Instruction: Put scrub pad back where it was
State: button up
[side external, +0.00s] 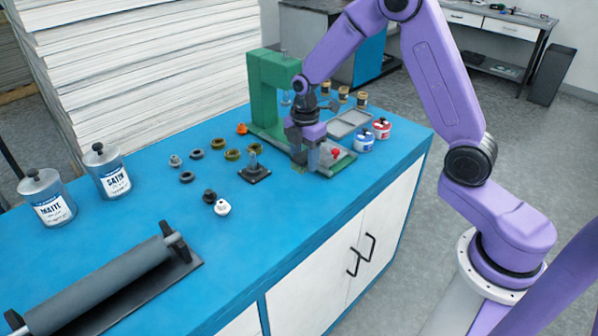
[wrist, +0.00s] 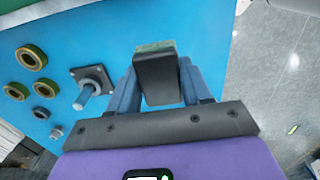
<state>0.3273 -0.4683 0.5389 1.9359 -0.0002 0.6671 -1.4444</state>
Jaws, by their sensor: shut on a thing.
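The scrub pad (wrist: 155,76) is a dark block with a green face, held between the two fingers of my gripper (wrist: 160,92) in the wrist view. In the side external view my gripper (side external: 306,156) points down over the blue bench, in front of the green stand. A small yellow-green bit of the scrub pad (side external: 299,168) shows at the fingertips there; most of it is hidden by the fingers. It is low over the bench, and I cannot tell whether it touches. No marked place for the pad can be made out.
A post on a dark square base (side external: 254,170) stands just left of my gripper. The green stand (side external: 270,90) rises behind.

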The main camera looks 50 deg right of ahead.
jog(key=s+a+r, duration=0.3)
jog(key=s, duration=0.4)
jog(key=s+a+r, duration=0.2)
jog(key=s+a, duration=0.2)
jog(key=s, duration=0.3)
send_over(281, 210)
notch_tip(281, 210, down, 9)
jog(key=shift+s+d+f, duration=0.1)
jog(key=shift+s+d, duration=0.05)
jog(key=shift+w+f, duration=0.2)
jog(key=shift+f, duration=1.6)
jog(key=shift+f, duration=0.15)
jog(key=o, duration=1)
